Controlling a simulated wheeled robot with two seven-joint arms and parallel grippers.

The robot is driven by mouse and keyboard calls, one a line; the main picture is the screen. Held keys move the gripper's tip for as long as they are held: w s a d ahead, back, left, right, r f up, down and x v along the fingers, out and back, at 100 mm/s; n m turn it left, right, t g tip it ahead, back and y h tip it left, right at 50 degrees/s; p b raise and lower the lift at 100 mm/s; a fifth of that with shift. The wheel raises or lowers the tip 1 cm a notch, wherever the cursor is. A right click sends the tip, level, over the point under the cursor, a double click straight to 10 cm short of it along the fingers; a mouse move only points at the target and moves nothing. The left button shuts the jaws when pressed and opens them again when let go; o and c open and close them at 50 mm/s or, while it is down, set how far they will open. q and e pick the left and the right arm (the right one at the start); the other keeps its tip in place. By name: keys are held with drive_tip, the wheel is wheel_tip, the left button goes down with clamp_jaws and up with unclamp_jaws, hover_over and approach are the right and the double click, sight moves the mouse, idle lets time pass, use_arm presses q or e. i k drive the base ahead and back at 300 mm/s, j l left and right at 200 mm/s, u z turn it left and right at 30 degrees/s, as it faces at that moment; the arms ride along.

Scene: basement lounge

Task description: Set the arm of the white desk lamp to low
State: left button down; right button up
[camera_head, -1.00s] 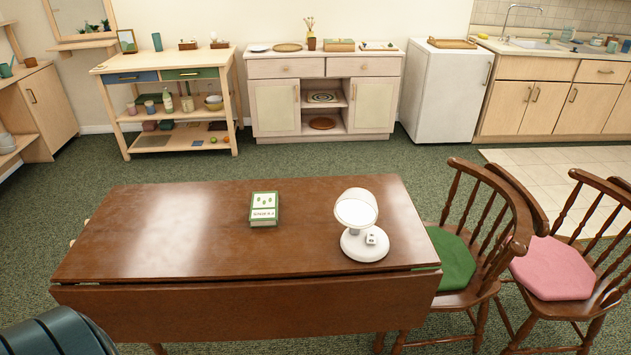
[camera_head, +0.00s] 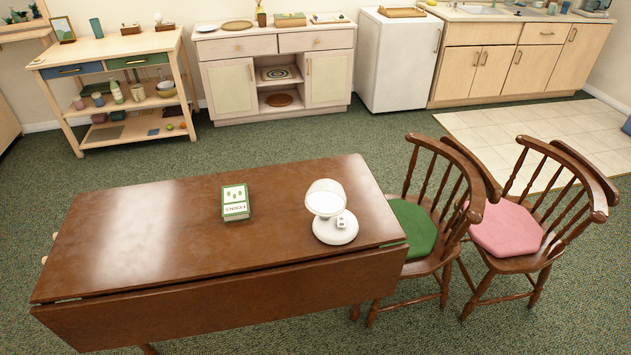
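The white desk lamp (camera_head: 334,230) stands on the right part of the brown wooden table (camera_head: 140,225). It has a round base with a small pale block on it. Its round head (camera_head: 325,199) is tilted, with a white disc facing me, and sits above the left part of the base. The lamp's arm is mostly hidden behind or under the head, so its exact height is hard to tell. Neither of my grippers is in view.
A green and white box (camera_head: 235,202) lies on the table, left of the lamp. Chairs with a green cushion (camera_head: 412,228) and a pink cushion (camera_head: 505,229) stand at the table's right. Cabinets and a shelf unit line the back wall. Green carpet lies open between.

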sight(326, 197)
drive_tip(key=l+u, duration=0.15)
drive_tip(key=u, duration=0.25)
drive_tip(key=i+l+u, duration=0.1)
drive_tip(key=u, duration=0.3)
drive_tip(key=l+u, duration=0.6)
drive_tip(key=l, duration=0.65)
drive_tip(key=l+u, duration=0.25)
drive_tip(key=l, duration=0.6)
drive_tip(key=k, duration=0.05)
